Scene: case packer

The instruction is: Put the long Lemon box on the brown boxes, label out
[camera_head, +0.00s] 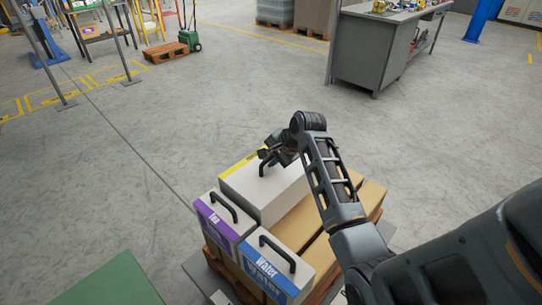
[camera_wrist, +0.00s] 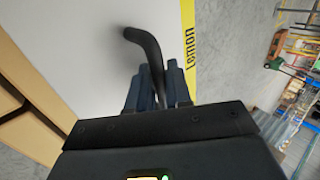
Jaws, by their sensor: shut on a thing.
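The long Lemon box (camera_head: 262,193) is white with a yellow label band along its far left edge and a black handle on top. It sits at the back of the stack, on or just over the brown boxes (camera_head: 315,222); I cannot tell whether it touches them. In the wrist view the yellow band with the word Lemon (camera_wrist: 190,50) runs along the box's outer edge, facing the floor side. My gripper (camera_head: 268,155) is over the box, and in the wrist view its fingers (camera_wrist: 160,85) are shut on the black handle (camera_wrist: 145,45).
A white Tea box (camera_head: 224,222) with a purple label and a white Water box (camera_head: 278,262) with a blue label stand in front of the Lemon box. A wooden pallet (camera_head: 376,215) shows under the stack. A green surface (camera_head: 110,285) is at lower left. Open grey floor lies beyond.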

